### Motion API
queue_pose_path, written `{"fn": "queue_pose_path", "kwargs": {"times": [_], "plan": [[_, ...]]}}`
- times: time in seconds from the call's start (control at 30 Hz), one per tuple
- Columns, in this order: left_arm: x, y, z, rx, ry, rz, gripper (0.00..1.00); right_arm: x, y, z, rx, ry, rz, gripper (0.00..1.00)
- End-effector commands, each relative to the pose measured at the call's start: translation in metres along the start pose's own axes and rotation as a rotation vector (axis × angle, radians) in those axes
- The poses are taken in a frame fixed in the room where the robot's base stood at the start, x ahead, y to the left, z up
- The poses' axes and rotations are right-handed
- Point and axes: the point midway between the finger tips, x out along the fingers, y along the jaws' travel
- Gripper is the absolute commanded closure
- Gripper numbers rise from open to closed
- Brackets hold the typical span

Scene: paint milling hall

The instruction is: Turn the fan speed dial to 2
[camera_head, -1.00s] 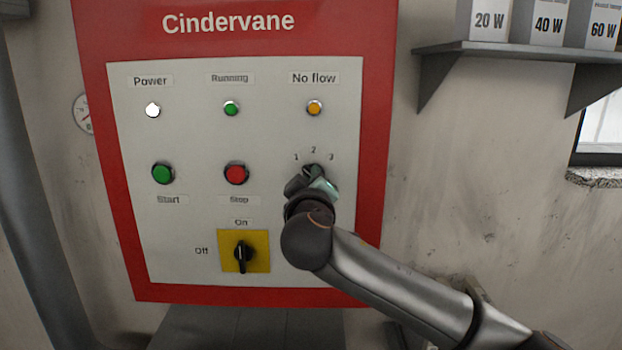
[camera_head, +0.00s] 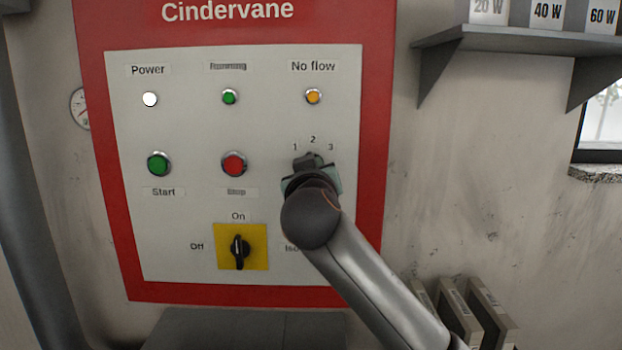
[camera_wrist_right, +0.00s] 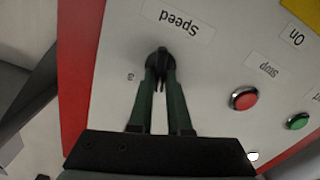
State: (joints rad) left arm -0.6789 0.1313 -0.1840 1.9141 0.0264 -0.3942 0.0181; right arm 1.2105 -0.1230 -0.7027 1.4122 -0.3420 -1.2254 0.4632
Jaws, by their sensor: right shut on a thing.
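The fan speed dial (camera_head: 307,160) is a dark knob on the right of the pale panel, under the numbers 1, 2 and 3. My right gripper (camera_wrist_right: 160,76) is shut on it, with a green finger on each side of the grip. In the right wrist view the dial (camera_wrist_right: 159,57) shows upside down by the Speed label (camera_wrist_right: 180,20), with the 3 to its left. The grip runs roughly along the fingers, which hide part of it. I cannot tell exactly which number it points to. My left gripper is not in view.
The red-framed panel (camera_head: 380,110) also has a green Start button (camera_head: 159,164), a red Stop button (camera_head: 234,164) and a black switch on a yellow plate (camera_head: 224,258). The Power lamp (camera_head: 150,99) is white. A shelf (camera_head: 470,42) with boxes is at upper right.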

Motion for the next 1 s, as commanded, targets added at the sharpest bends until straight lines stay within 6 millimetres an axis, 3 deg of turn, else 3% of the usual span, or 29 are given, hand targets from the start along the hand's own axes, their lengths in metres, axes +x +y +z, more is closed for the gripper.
{"fn": "queue_pose_path", "kwargs": {"times": [0.43,1.0], "plan": [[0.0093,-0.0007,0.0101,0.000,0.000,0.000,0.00,0.0000,0.0009,0.0011,0.259,-0.001,-0.001,1.00],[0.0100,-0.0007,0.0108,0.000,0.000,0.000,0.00,0.0002,0.0023,0.0002,0.305,-0.001,0.000,1.00]]}}
